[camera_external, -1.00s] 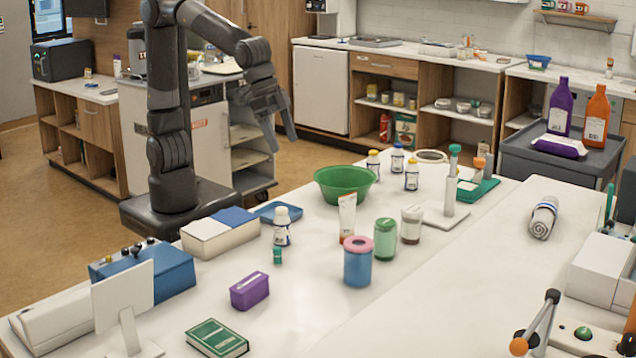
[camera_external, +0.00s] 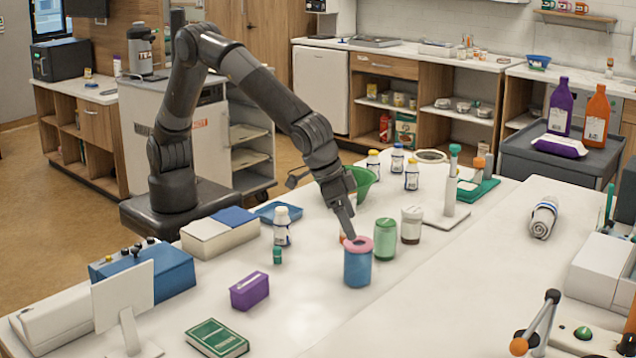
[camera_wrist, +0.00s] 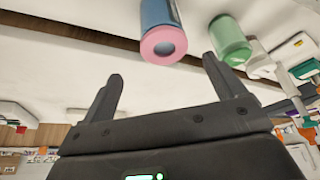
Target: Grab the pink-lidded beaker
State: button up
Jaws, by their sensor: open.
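The pink-lidded beaker (camera_external: 358,265) is blue with a pink ring lid and stands upright on the white table. My gripper (camera_external: 348,232) is just behind and above it in the external view, pointing down toward its lid. In the wrist view the beaker (camera_wrist: 162,35) lies ahead of my open gripper (camera_wrist: 162,88), beyond the fingertips, with nothing between the fingers. Whether a finger touches the lid cannot be told from the external view.
A green-lidded jar (camera_external: 385,240) stands close right of the beaker, and a white-lidded jar (camera_external: 411,225) is behind it. My arm partly hides a green bowl (camera_external: 365,182) and an orange-capped tube. A purple box (camera_external: 249,291) is at front left.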

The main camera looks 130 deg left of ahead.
aim_at(362, 250)
jog(key=x, duration=0.9)
jog(key=shift+s+a+f, duration=0.25)
jog(key=shift+s+f, duration=0.05)
jog(key=shift+f, duration=0.1)
jog(key=shift+c, duration=0.2)
jog(key=c, duration=1.2)
jog(key=shift+c, duration=0.3)
jog(key=shift+r, duration=0.2)
